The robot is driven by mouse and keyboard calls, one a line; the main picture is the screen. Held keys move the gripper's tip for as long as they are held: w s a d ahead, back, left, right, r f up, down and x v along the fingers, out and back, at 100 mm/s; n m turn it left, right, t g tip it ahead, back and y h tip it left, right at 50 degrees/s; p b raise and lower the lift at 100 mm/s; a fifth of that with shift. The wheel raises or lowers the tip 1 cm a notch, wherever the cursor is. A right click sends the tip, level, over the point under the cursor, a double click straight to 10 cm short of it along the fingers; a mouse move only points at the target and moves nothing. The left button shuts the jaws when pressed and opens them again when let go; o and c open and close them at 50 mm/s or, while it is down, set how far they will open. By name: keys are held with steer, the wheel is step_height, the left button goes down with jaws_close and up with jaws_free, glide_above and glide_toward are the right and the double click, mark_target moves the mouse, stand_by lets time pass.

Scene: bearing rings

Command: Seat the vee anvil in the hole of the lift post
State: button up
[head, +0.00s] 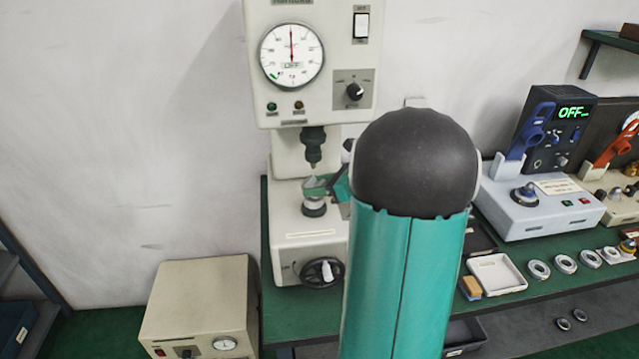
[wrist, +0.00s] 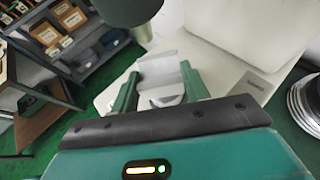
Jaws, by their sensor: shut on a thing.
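The vee anvil (wrist: 160,72) is a light grey grooved block between my two green fingers in the wrist view. My gripper (wrist: 160,88) is shut on it. A rounded grey edge shows just below the block, between the fingers. In the head view my gripper (head: 326,184) is at the tester, right above the lift post (head: 314,209), a short dark post with a paler top. The post's hole is hidden, and I cannot tell whether the anvil's stem is in it or above it.
The tester's dark spindle (head: 313,145) hangs close above my gripper. A handwheel (head: 322,271) is on the tester's front. A white tray (head: 497,273) and several rings (head: 564,263) lie on the green bench to the right. A beige box (head: 199,305) stands lower left.

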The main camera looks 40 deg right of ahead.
steer(key=shift+f, duration=0.65)
steer(key=o, duration=1.4)
steer(key=shift+c, duration=0.2)
steer(key=shift+f, duration=0.1)
steer(key=v, duration=1.3)
steer(key=shift+s+d+r, duration=0.2)
steer(key=shift+s+r, duration=0.05)
steer(key=shift+s, duration=0.05)
steer(key=shift+s, duration=0.1)
